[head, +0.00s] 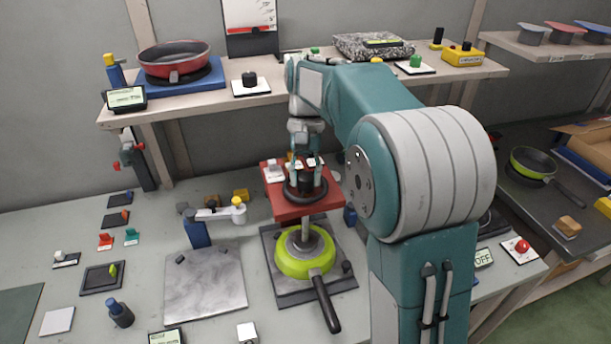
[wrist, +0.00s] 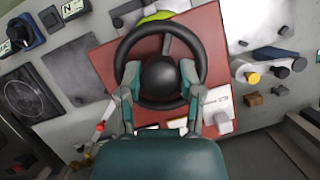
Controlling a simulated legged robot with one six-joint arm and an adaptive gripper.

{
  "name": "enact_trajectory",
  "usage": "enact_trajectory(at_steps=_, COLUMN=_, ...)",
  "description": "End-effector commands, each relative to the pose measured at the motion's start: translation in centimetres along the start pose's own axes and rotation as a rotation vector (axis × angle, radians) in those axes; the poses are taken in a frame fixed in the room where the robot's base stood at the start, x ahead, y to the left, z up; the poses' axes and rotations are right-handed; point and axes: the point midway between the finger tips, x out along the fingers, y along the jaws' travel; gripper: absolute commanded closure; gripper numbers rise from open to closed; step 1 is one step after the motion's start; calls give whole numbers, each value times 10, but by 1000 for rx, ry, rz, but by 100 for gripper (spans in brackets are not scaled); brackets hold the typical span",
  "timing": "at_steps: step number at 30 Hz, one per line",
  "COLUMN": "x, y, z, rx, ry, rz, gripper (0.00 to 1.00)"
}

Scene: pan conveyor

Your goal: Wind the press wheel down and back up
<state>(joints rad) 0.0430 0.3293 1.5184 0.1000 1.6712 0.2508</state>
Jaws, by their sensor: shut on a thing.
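The press wheel (wrist: 198,47) is a black ring with a dark round hub (wrist: 160,78), lying on top of the red press plate (wrist: 108,65). In the head view the wheel (head: 291,194) sits on the red plate (head: 283,214), with a grey screw column (head: 305,232) below. My gripper (wrist: 158,82) comes down from above, one finger on each side of the hub, shut on it inside the ring. Under the press stands a lime-green pan (head: 290,262) with a black handle (head: 327,305). The pan is mostly hidden in the wrist view.
A shelf behind holds a red pan (head: 174,57) on a blue base and a yellow button box (head: 459,56). Left of the press are a grey plate (head: 205,285) and a blue post with a grey arm (head: 197,229).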

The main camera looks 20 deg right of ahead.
Motion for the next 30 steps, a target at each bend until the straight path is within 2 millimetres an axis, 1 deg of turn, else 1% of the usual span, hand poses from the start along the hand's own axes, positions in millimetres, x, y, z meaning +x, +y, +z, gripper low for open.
enact_trajectory(at_steps=1, x=6, y=0, z=-2, rx=34, ry=-10, rz=-13, gripper=100)
enact_trajectory(at_steps=6, x=6, y=0, z=-2, rx=135, ry=-10, rz=-54, gripper=100)
enact_trajectory(at_steps=13, x=6, y=0, z=-2, rx=221, ry=-10, rz=-88, gripper=100)
enact_trajectory(at_steps=30, x=6, y=0, z=-2, rx=255, ry=-8, rz=-100, gripper=100)
